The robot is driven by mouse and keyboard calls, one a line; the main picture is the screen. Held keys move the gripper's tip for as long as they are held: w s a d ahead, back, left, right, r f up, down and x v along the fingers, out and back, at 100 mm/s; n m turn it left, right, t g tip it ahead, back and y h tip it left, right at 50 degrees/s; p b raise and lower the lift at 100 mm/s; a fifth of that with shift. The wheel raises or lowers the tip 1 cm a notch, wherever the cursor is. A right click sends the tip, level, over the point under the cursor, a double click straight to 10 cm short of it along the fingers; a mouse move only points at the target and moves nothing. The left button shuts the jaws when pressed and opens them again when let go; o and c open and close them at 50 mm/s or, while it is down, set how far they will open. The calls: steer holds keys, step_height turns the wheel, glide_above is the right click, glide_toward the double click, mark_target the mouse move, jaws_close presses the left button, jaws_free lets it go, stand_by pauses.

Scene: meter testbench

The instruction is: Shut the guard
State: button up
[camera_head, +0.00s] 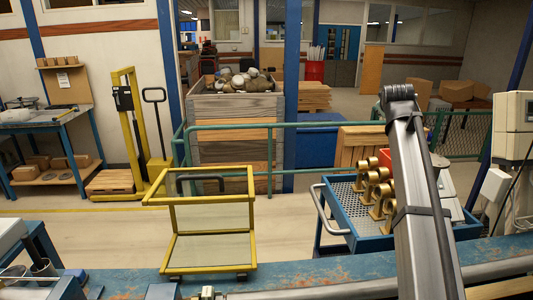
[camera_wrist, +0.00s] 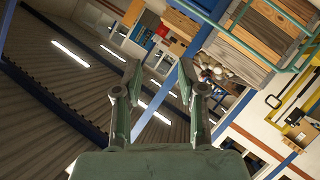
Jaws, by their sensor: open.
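The guard (camera_head: 208,218) is a yellow frame with clear panels, standing at the bench's far edge, left of centre in the head view. Its upper framed panel leans toward the camera and its lower panel stands below. A dark handle (camera_head: 200,184) shows at the upper part. The guard looks raised, but the exact hinge angle is hard to tell. My gripper (camera_wrist: 160,82) is open and empty in the wrist view, its two fingers apart and pointing at the room and ceiling. The guard is not in the wrist view. In the head view my arm rises at right, away from the guard.
A blue bench beam (camera_head: 330,272) runs along the front. A blue cart (camera_head: 345,212) with several brass fittings (camera_head: 375,190) stands right, beside my arm. A green railing (camera_head: 330,125) and wooden crate (camera_head: 235,130) lie behind the guard. Floor between guard and cart is clear.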

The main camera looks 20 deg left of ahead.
steer(key=s+a+r+n+g+y+p, duration=0.15)
steer(key=s+a, duration=0.25)
steer(key=a, duration=0.4)
steer(key=s+a+n+g+y+p, duration=0.1)
steer(key=s+a+n+g+y, duration=0.1)
steer(key=s+a, duration=0.35)
steer(key=n+g+p, duration=0.4)
steer(key=n+g, duration=0.7)
steer(key=n, duration=0.1)
glide_toward(202, 176)
steer(key=shift+y, duration=0.25)
steer(key=p+x, duration=0.3)
steer(key=x, duration=0.5)
steer(key=shift+a+f+p, duration=0.2)
steer(key=shift+a+p, duration=0.05)
steer(key=shift+p, duration=0.05)
jaws_close()
